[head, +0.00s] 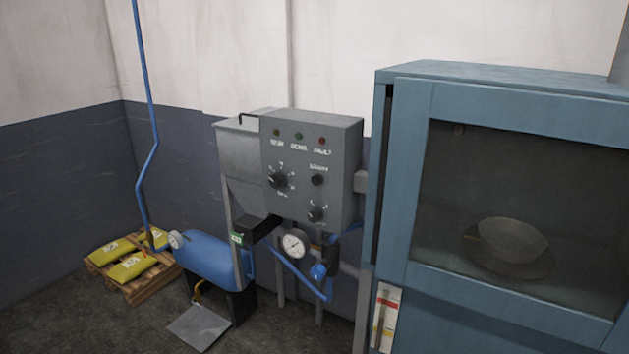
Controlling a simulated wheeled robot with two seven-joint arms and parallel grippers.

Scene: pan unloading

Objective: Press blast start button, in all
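A grey control box (312,170) stands left of a blue cabinet (405,180). Its face has three small lamps in a row on top, green (298,136) in the middle and red (322,140) at right. Below are a large dial (278,180) and two smaller black knobs, upper (317,179) and lower (315,214). I cannot make out a button clearly marked blast start. Behind the cabinet's closed window, a pan (512,240) sits on a dark round support. Neither of my grippers is in view.
A blue tank (215,258) with a gauge stands below left of the box. A grey plate (199,327) lies on the floor before it. Yellow sacks (132,267) lie on a wooden pallet (150,288) at left. A second gauge (294,243) and blue hoses hang under the box.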

